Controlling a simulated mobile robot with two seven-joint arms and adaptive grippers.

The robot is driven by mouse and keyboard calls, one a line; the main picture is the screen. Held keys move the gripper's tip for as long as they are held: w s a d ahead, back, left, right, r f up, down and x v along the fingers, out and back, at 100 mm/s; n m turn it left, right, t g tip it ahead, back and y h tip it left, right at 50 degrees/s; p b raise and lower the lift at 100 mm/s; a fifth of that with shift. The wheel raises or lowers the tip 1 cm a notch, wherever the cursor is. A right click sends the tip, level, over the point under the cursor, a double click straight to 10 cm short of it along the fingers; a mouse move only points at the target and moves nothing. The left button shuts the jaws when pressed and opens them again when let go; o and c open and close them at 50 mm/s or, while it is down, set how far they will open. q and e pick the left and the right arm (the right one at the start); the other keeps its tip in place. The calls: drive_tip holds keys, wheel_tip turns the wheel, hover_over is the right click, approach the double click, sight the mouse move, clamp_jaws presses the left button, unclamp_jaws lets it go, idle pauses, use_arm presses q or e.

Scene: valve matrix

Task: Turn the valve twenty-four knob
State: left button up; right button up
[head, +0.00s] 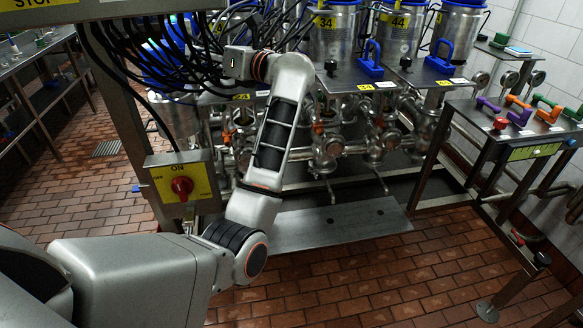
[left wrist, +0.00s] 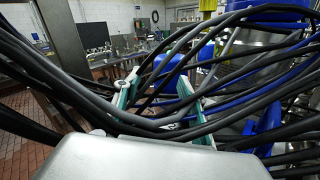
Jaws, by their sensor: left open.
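Steel valve units with blue tops stand in rows in the head view; yellow labels 34 (head: 325,22) and 44 (head: 398,21) can be read. In the left wrist view my left gripper (left wrist: 157,92) shows green-and-white fingers, spread apart and crossed by cables. A blue part (left wrist: 170,68) shows beyond and between them, partly covered; I cannot tell whether it is the valve twenty-four knob or whether the fingers touch it.
Black cables (left wrist: 230,60) hang thickly around the left gripper. A yellow switch box with a red knob (head: 182,187) stands left of my forearm. A side table (head: 500,125) at right holds coloured handles. The brick floor (head: 330,285) in front is clear.

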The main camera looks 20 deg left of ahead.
use_arm(q)
drive_tip(key=s+d+r+m+t+y, duration=0.4)
drive_tip(key=d+m+t, duration=0.3)
drive_tip(key=m+t, duration=0.55)
drive_tip(key=w+d+f+m+t+h, duration=0.15)
drive_tip(key=d+m+t+h, duration=0.25)
drive_tip(key=m+h, duration=0.45)
drive_tip(key=d+f+m+t+h, duration=0.3)
drive_tip(key=d+m+t+h, duration=0.25)
drive_tip(key=m, duration=0.65)
drive_tip(key=s+d+f+m+g+h, duration=0.1)
drive_tip(key=d+f+m+g+h, duration=0.2)
drive_tip(key=f, duration=0.8)
drive_tip(key=s+d+f+m+g+h, duration=0.2)
drive_tip(key=d+f+m+g+h, duration=0.2)
drive_tip(key=f+m+h, duration=0.3)
wheel_tip(320, 180, down, 5)
drive_tip(key=m, duration=0.3)
drive_tip(key=shift+s+d+f+m+h+p, duration=0.15)
drive_tip(key=shift+s+m+h+p, duration=0.15)
drive_tip(key=shift+m, duration=0.1)
drive_tip(key=shift+w, duration=0.1)
